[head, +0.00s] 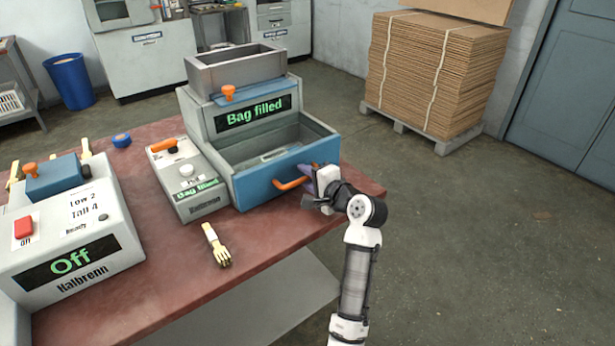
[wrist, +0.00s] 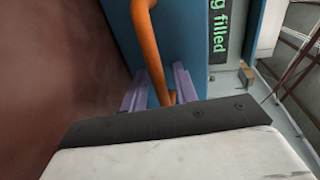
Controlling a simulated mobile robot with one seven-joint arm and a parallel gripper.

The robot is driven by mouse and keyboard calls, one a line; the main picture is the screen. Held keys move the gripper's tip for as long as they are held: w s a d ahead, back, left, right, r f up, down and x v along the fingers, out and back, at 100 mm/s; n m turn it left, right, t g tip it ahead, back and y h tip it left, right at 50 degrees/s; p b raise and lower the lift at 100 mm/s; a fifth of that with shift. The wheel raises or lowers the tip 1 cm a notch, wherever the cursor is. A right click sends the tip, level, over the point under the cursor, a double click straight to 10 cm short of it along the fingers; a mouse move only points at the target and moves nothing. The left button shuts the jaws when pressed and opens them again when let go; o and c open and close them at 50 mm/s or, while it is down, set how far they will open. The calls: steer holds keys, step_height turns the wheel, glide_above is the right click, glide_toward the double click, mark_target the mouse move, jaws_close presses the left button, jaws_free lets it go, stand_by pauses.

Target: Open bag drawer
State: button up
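The bag drawer (head: 262,186) has a blue front and stands out from the grey "Bag filled" machine (head: 225,133), with its inside showing from above. Its orange handle (head: 288,184) sits on the blue front. My gripper (head: 308,175) is at the right end of this handle. In the wrist view, the purple fingers of my gripper (wrist: 160,90) stand on either side of the orange handle (wrist: 152,55), close to the blue front (wrist: 183,45). Whether they press on the handle is not clear. Something pale lies inside the drawer, partly hidden by its walls.
A control box (head: 187,180) stands left of the drawer. The "Off" machine (head: 70,235) is at the left. The floor (head: 470,240) right of the table is clear up to the cardboard stack (head: 435,75).

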jaws_close()
steer(key=f+p+v, duration=0.3)
steer(key=v, duration=1.1)
steer(key=shift+s+d, duration=0.35)
steer(key=shift+s, duration=0.1)
jaws_free()
